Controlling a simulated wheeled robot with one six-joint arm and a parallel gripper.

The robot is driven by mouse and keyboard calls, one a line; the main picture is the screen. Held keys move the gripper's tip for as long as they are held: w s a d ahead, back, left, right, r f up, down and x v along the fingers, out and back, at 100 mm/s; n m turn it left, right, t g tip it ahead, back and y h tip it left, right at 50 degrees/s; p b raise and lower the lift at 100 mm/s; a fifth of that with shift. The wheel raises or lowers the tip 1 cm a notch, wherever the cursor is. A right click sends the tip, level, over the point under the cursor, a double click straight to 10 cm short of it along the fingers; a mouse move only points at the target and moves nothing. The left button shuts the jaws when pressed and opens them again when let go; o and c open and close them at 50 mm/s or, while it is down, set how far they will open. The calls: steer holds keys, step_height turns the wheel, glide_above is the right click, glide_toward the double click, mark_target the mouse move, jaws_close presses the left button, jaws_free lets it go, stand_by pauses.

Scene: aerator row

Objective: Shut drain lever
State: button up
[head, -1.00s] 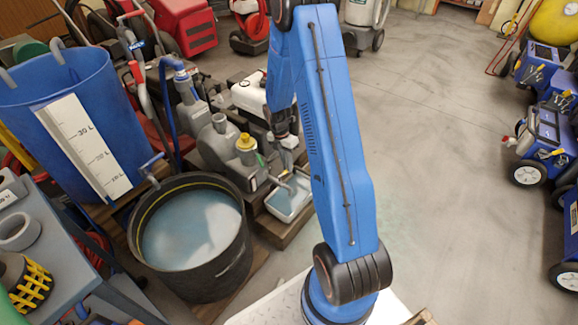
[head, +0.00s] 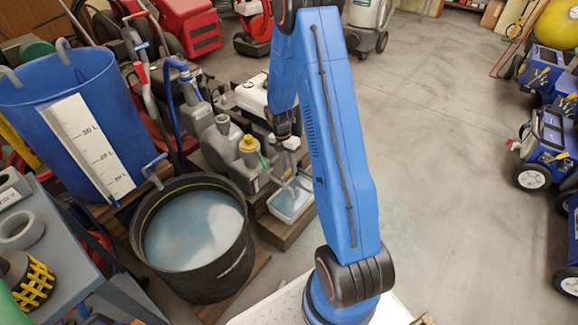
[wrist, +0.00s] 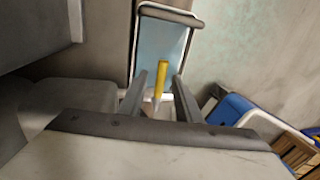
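The drain lever shows in the wrist view as a yellow handle (wrist: 162,78), standing up between my fingers. My gripper (wrist: 162,88) is open, with one finger on each side of the lever and a visible gap on both sides. The lever's lower end is hidden near the gripper body. In the head view my gripper (head: 287,143) is beside the grey machine (head: 222,145), above a small tray; the lever cannot be made out clearly there.
The small tray (head: 309,203) of pale blue liquid stands below the gripper. A black tub (head: 200,283) of cloudy liquid and a blue bin (head: 28,110) are to the left. Blue wheeled machines (head: 560,140) stand at the right. The floor between is clear.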

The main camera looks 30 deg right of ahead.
steer(key=shift+r, duration=0.1)
steer(key=w+a+r, duration=0.1)
steer(key=w+r, duration=0.2)
steer(key=r, duration=1.4)
steer(key=shift+a, duration=0.15)
steer(key=s+a+r+m+t, duration=0.2)
steer(key=s+a+r+m, duration=0.25)
steer(key=s+r, duration=0.35)
steer(key=s+a+r+m+t, duration=0.1)
steer(key=s+a+r+m, duration=0.4)
steer(key=r, duration=0.4)
steer(key=s+a+r+m+t, duration=0.2)
steer(key=s+m, duration=0.4)
steer(key=s, duration=0.4)
steer(key=s+a+r+m+t, duration=0.1)
steer(key=s+a+m, duration=0.3)
steer(key=s, duration=0.7)
steer(key=shift+s+r+m+t+y, duration=0.2)
steer(key=shift+r+m+t+y, duration=0.2)
steer(key=shift+r+m, duration=0.75)
steer(key=shift+a+f, duration=0.1)
steer(key=shift+f, duration=0.15)
